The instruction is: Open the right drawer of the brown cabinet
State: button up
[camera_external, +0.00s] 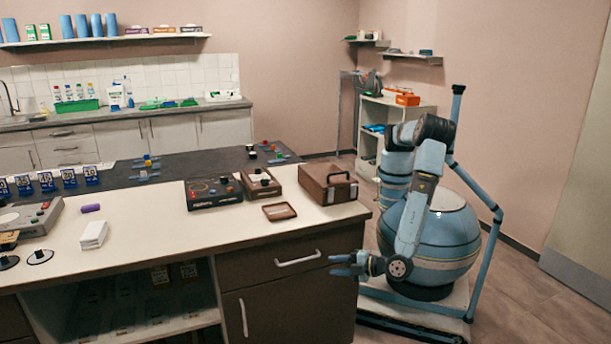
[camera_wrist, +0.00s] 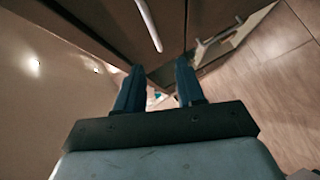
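The brown cabinet (camera_external: 285,295) stands under the pale countertop. Its right drawer (camera_external: 255,268) has a white bar handle (camera_external: 297,258) and looks shut. Below it is a door with an upright white handle (camera_external: 243,317). My gripper (camera_external: 332,265) is in front of the cabinet's right part, to the right of the drawer handle in the picture. Its fingers point left. In the wrist view the two blue fingers (camera_wrist: 156,82) are apart with nothing between them. A pale bar handle (camera_wrist: 149,25) shows beyond the fingers there; I cannot tell which handle it is.
The countertop (camera_external: 235,228) holds a brown case (camera_external: 327,184), a small brown tray (camera_external: 279,211) and black boxes. An open shelf (camera_external: 150,305) is left of the cabinet front. The floor (camera_external: 540,305) is clear at the right.

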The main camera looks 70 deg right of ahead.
jog(key=w+d+f+n+t, duration=0.1)
jog(key=w+f, duration=0.1)
jog(key=w, duration=1)
jog(key=shift+w+f+n, duration=0.25)
jog(key=shift+f+n, duration=0.05)
jog(key=shift+f, duration=0.05)
jog(key=shift+c, duration=0.4)
grip_shut()
